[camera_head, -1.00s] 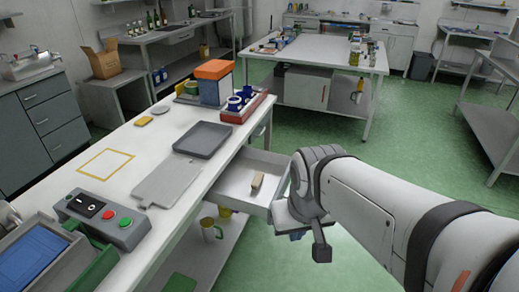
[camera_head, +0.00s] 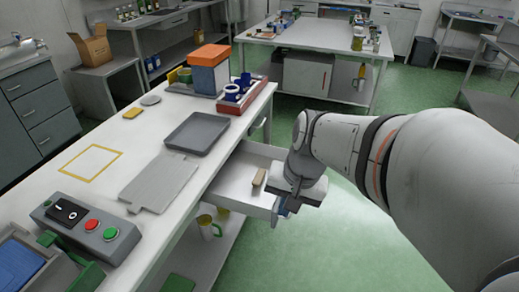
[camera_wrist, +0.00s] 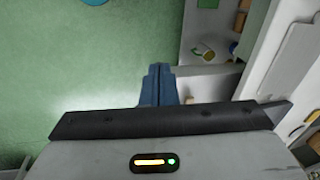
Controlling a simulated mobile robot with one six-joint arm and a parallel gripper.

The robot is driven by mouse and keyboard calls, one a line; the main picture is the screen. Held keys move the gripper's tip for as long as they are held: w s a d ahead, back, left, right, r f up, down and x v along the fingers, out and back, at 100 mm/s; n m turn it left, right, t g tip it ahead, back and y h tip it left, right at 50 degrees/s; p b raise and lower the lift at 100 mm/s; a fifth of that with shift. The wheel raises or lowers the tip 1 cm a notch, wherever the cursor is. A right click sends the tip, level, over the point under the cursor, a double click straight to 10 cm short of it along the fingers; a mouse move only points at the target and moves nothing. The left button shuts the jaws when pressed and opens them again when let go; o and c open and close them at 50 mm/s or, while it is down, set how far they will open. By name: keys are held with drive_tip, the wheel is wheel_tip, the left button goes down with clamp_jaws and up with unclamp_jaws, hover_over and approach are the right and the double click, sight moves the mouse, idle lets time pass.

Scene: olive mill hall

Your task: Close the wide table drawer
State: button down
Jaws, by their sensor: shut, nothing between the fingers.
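The wide table drawer (camera_head: 232,188) stands pulled out of the side of the long white table (camera_head: 170,215), on its right. A small tan block (camera_head: 259,177) lies inside it. My gripper (camera_head: 285,209) is at the drawer's outer front, with its blue fingers pointing down and partly hidden by my wrist. In the wrist view the blue fingers (camera_wrist: 158,82) are shut together and empty. The drawer (camera_wrist: 208,84) shows just right of them there; I cannot tell whether they touch it.
A grey tray (camera_head: 197,133), a grey board (camera_head: 158,183) and a control box (camera_head: 88,230) lie on the tabletop. A second white table (camera_head: 305,36) stands behind. Green floor (camera_head: 340,240) right of the drawer is clear.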

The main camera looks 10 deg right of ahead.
drive_tip(key=w+d+f+m+t+y+b, duration=0.25)
drive_tip(key=w+d+f+m+b, duration=0.35)
drive_tip(key=m, duration=0.4)
drive_tip(key=w+d+f+m+t+y+b, duration=0.1)
drive_tip(key=w+d+f+m+y+b, duration=0.25)
drive_tip(key=w+d+f+m, duration=0.4)
drive_tip(key=shift+m, duration=0.95)
drive_tip(key=x, duration=0.3)
drive_tip(key=s+f+b+x, duration=0.1)
drive_tip(key=x, duration=0.5)
drive_tip(key=shift+s+d+f, duration=0.15)
drive_tip(key=shift+d+f, duration=0.1)
drive_tip(key=shift+d, duration=0.05)
drive_tip(key=shift+a, duration=0.1)
